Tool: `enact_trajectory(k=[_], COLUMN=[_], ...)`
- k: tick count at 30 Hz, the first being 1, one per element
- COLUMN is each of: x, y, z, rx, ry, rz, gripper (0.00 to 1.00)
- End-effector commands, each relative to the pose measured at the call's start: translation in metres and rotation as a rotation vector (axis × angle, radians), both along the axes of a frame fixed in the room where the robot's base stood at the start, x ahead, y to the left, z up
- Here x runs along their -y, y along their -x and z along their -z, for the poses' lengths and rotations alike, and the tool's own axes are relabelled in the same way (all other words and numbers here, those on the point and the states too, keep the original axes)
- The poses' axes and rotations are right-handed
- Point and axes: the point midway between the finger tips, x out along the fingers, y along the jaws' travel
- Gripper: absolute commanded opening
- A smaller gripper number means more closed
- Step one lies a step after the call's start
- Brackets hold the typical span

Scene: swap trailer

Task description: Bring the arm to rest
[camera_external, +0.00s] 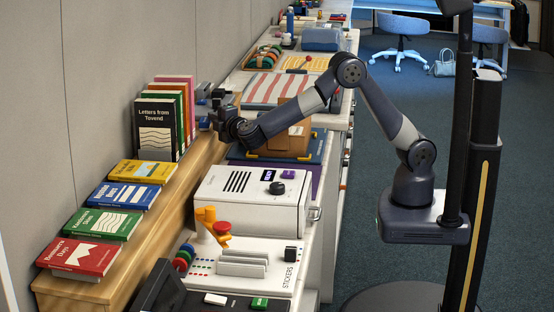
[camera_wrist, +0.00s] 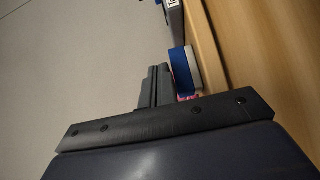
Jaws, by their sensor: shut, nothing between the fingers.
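My arm reaches left across the counter from its base at the right in the external view. My gripper (camera_external: 217,102) is at the arm's left end, just right of the row of upright books (camera_external: 160,130) on the wooden ledge. In the wrist view my gripper (camera_wrist: 155,85) shows as dark fingers close together, shut and empty. A blue and white book edge (camera_wrist: 183,70) shows just beside the fingers there; whether they touch it I cannot tell.
The wooden ledge (camera_external: 150,235) carries several flat books (camera_external: 115,222) at the front left. Under the arm stand a cardboard box (camera_external: 285,138) and a white appliance (camera_external: 250,200). A sticker panel (camera_external: 262,277) lies in front. The floor (camera_external: 375,210) between counter and base is clear.

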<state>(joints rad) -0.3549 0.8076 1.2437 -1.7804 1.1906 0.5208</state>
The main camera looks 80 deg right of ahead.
Motion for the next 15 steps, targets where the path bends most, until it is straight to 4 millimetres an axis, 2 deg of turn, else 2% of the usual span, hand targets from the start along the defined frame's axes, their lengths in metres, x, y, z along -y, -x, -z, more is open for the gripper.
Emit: enact_trajectory(k=[12,15], x=[-0.06,-0.059], y=[0.061,0.062], z=[0.0,-0.022], rx=[0.001,0.006], ry=[-0.001,-0.004], rz=[-0.003,0.002], gripper=[0.0,0.0])
